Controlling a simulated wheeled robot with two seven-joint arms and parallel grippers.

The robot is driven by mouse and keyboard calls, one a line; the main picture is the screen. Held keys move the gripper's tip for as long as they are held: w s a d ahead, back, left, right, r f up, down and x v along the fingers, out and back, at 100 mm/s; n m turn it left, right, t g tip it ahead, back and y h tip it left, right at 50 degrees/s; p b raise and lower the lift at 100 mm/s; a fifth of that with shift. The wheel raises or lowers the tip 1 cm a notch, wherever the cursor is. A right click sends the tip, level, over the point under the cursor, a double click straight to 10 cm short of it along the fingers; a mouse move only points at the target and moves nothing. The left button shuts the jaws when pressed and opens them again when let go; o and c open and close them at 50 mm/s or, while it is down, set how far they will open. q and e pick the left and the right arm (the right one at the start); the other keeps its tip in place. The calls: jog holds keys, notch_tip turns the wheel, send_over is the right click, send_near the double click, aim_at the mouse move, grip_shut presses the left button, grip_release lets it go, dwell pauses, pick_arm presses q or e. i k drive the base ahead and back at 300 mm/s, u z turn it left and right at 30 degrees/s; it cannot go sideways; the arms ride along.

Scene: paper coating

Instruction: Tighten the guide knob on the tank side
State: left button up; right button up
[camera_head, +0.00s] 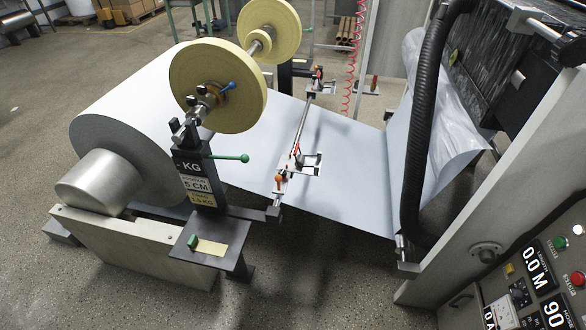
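A metal guide bar (303,122) runs across the white paper web (345,165). An orange knob (279,180) sits on the bracket at the bar's near end. A small red-orange part (318,72) shows at the far end, too small to tell its shape clearly. I cannot tell which end is the tank side, or whether either knob is tight or loose. A red part (297,150) stands on the bar near a white plate. Neither of my grippers is in view.
A large paper roll (125,115) lies at left, with yellow discs (215,85) above it. A black stand (200,170) carries a green-tipped lever (243,158). A black hose (425,120) and a control panel (535,280) are at right. Front floor is clear.

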aim_at(283, 172)
jog(key=u, duration=0.05)
jog(key=k, duration=0.6)
jog(key=z, duration=0.25)
jog(key=i, duration=1.1)
jog(key=z, duration=0.95)
